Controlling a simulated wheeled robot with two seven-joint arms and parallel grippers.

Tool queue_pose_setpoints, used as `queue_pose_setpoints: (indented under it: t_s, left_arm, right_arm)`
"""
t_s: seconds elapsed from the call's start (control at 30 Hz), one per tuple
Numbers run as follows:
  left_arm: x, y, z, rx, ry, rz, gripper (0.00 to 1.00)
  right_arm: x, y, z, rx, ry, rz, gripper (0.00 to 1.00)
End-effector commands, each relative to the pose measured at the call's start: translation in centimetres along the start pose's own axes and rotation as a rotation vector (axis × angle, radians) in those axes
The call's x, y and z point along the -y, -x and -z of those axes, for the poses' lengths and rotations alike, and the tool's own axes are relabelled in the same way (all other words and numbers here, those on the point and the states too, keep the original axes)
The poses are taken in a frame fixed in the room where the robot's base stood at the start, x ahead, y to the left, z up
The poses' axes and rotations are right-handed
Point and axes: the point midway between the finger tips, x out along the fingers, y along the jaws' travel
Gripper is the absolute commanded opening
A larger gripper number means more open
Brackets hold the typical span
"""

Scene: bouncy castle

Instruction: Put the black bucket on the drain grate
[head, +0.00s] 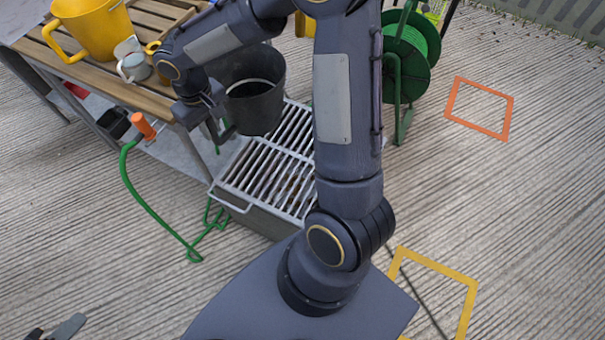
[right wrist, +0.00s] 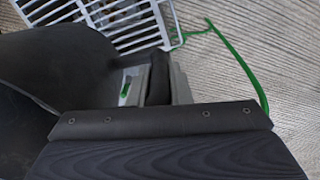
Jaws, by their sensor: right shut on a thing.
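The black bucket (head: 258,108) hangs upright, or nearly so, in my right gripper (head: 214,112), which is shut on its side at the left. In the head view the bucket covers the far left corner of the drain grate (head: 268,175), apparently above it. The grate has pale metal bars on a box-like frame. In the right wrist view the bucket (right wrist: 70,68) fills the left side, and the grate (right wrist: 115,18) shows beyond it. Two small tips at the lower left edge of the head view seem to be my left gripper (head: 50,331); its opening is unclear.
A slatted wooden bench (head: 135,85) with a yellow watering can (head: 95,30) and a small grey cup (head: 134,67) stands left. A green hose reel (head: 410,50) stands behind.

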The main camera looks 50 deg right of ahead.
Motion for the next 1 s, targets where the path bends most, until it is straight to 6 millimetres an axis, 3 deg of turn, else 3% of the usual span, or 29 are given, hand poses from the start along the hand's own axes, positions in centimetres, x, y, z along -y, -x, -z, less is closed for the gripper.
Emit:
queue_pose_setpoints:
  t_s: [0.03,0.1,0.3,0.4,0.67,1.0]
  left_arm:
    - [1.6,-3.5,-1.7,0.000,0.000,0.000,0.36]
    - [2.6,-5.7,-2.9,-0.001,0.000,0.000,0.36]
    - [5.2,-11.2,-5.7,0.000,0.000,0.000,0.36]
    - [6.0,-13.1,-6.5,-0.001,0.000,0.000,0.36]
    - [6.7,-14.7,-7.4,-0.001,0.000,0.000,0.36]
    - [7.5,-16.5,-8.3,-0.001,0.000,0.000,0.36]
  right_arm:
    - [0.1,-3.8,0.1,-0.004,0.006,0.000,0.00]
    - [0.1,-6.0,0.1,-0.003,0.011,0.000,0.00]
    - [0.3,-11.6,0.2,-0.003,0.031,0.001,0.00]
    - [0.4,-13.3,0.2,-0.003,0.039,0.002,0.00]
    - [0.1,-14.9,-0.2,-0.003,0.046,0.005,0.00]
    - [-5.1,-18.3,-5.6,-0.001,0.040,0.004,0.00]
